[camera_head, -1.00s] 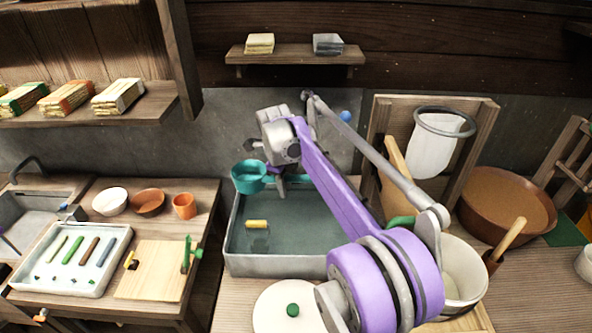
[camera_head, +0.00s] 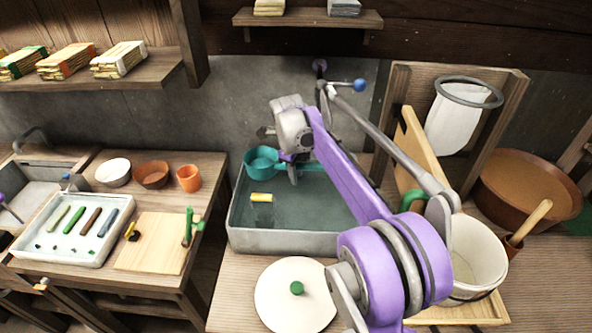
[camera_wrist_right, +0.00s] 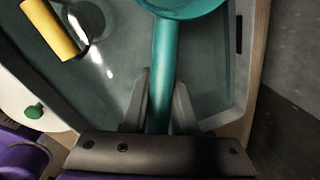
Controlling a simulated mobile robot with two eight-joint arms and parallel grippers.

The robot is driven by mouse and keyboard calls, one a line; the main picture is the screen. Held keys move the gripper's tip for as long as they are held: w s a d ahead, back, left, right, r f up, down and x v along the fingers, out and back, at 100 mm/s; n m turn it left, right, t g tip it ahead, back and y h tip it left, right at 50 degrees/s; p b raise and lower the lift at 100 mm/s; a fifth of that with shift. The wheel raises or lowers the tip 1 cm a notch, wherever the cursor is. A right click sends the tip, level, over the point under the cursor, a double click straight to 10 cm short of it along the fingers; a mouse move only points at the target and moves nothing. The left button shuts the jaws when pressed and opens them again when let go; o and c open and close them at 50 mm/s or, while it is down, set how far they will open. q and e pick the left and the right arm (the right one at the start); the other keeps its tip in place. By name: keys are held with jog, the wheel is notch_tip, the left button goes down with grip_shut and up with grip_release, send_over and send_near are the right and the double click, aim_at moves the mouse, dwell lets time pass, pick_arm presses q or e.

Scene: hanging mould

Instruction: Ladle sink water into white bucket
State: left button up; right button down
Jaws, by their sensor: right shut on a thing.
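A teal ladle (camera_head: 262,160) is at the back left of the grey water-filled sink basin (camera_head: 290,240). My right gripper (camera_head: 292,176) is shut on its handle, which also shows between the fingers (camera_wrist_right: 162,110) in the right wrist view. The cup's opening faces up; I cannot tell whether it touches the water or what it holds. The white bucket (camera_head: 485,258) stands right of the basin, partly hidden by my right arm. My left gripper is not seen.
A yellow-handled item (camera_head: 262,198) is in the basin, also in the wrist view (camera_wrist_right: 50,28). A round white lid (camera_head: 295,310) with a green knob lies in front. A brown bowl (camera_head: 525,195) is at right.

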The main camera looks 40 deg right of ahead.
pick_arm(q)
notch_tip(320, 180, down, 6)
jog(key=b, duration=0.5)
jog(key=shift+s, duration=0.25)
pick_arm(e)
jog(key=shift+f, duration=4.7)
jog(key=shift+r, duration=0.15)
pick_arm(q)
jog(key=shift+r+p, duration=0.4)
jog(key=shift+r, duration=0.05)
pick_arm(e)
jog(key=shift+r, duration=0.5)
jog(key=shift+r+p, duration=4.7)
jog(key=shift+r, duration=2.1)
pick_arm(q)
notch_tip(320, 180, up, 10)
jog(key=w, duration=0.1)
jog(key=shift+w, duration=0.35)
pick_arm(e)
jog(key=shift+f, duration=0.1)
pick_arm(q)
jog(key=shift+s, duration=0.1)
pick_arm(e)
jog(key=shift+s, duration=0.1)
